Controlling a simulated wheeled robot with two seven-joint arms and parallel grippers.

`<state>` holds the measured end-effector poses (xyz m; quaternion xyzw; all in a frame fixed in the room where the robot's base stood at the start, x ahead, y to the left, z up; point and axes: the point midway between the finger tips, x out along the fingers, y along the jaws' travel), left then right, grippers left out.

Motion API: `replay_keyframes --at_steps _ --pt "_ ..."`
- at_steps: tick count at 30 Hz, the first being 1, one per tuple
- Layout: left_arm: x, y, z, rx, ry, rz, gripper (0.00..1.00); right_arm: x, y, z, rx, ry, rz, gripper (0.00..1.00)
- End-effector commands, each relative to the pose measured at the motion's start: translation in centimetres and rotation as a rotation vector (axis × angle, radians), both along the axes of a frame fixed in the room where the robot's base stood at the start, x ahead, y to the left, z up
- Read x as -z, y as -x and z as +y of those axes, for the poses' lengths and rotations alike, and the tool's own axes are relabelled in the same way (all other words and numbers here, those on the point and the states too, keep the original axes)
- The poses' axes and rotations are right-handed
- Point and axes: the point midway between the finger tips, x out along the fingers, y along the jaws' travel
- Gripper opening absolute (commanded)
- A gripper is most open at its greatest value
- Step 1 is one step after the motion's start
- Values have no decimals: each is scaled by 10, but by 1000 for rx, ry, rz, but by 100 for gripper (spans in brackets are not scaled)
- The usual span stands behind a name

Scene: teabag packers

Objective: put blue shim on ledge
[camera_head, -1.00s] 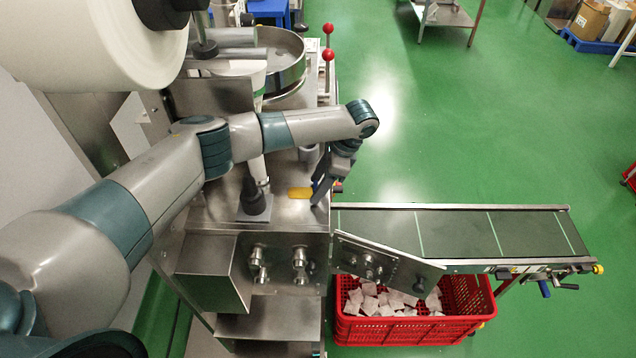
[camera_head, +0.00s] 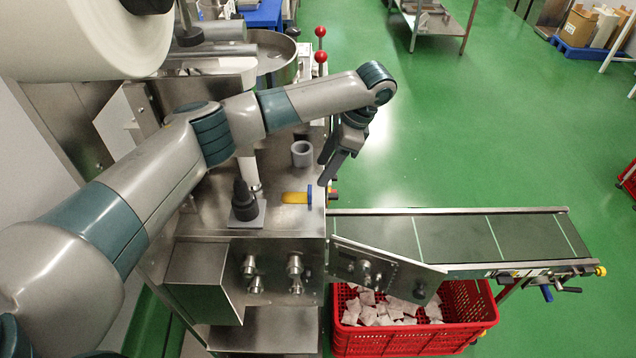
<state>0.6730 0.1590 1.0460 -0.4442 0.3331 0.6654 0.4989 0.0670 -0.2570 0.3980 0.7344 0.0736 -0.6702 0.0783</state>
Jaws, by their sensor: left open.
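The blue shim (camera_head: 309,194) is a small thin blue piece on the steel machine top near its right edge. It stands at the right end of a yellow piece (camera_head: 294,198) and seems to touch it. The steel top (camera_head: 281,222) is the ledge-like surface under both. My left gripper (camera_head: 328,172) hangs from the arm above and slightly right of the shim, pointing down. My right gripper is not in view.
A grey cup (camera_head: 302,153) and a dark knob on a plate (camera_head: 245,203) stand on the steel top. A conveyor (camera_head: 455,237) extends right, with a red crate (camera_head: 410,342) of teabags below. Red-balled levers (camera_head: 321,57) stand behind.

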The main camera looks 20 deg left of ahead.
Motion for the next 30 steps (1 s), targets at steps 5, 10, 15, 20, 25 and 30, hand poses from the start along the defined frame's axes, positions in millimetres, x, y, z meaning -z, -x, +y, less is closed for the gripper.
replay_keyframes --at_steps 5,10,15,20,25,30 --pt "-22 -3 -8 1 -1 -2 49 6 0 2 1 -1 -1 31" --pt "-30 -4 -12 -1 0 -1 49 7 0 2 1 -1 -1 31" --pt "-32 -4 -12 -1 -1 0 49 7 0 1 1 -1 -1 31" --pt "-32 -4 -12 0 0 0 49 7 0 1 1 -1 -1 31" --pt "-31 -4 -12 0 0 0 49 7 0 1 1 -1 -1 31" --pt "-31 -4 -12 0 0 0 49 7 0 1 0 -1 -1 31"
